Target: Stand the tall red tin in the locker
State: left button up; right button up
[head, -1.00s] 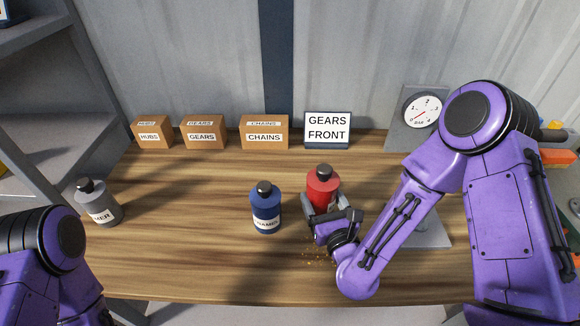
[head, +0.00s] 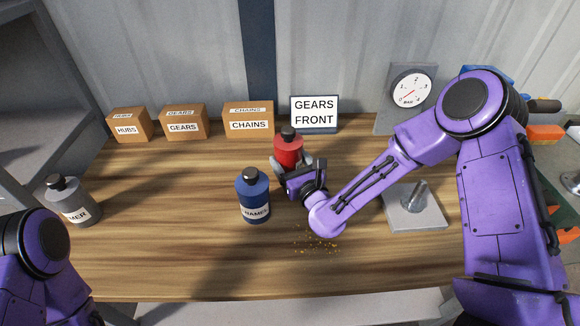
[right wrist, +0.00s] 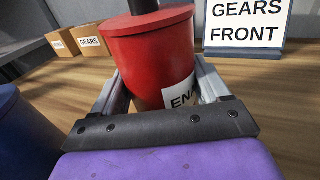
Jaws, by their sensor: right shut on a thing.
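The tall red tin (head: 288,152), with a black cap, is upright over the wooden table behind the blue tin. My right gripper (head: 296,166) is shut on it, one finger on each side. In the right wrist view the red tin (right wrist: 153,55) fills the middle, between the fingers (right wrist: 160,92), with part of a white label showing. I cannot tell whether its base touches the table. My left gripper is out of the head view; only part of my left arm shows at the lower left. No locker can be made out for certain.
The blue tin (head: 254,198) stands just left of my right gripper. A grey tin (head: 73,203) is at the far left. Cardboard boxes (head: 183,122) and a GEARS FRONT sign (head: 314,113) line the back. Yellow crumbs (head: 318,240) lie in front.

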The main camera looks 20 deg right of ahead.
jog(key=shift+w+f, duration=0.1)
jog(key=shift+f, duration=0.7)
jog(key=shift+f, duration=0.15)
jog(key=o, duration=1.3)
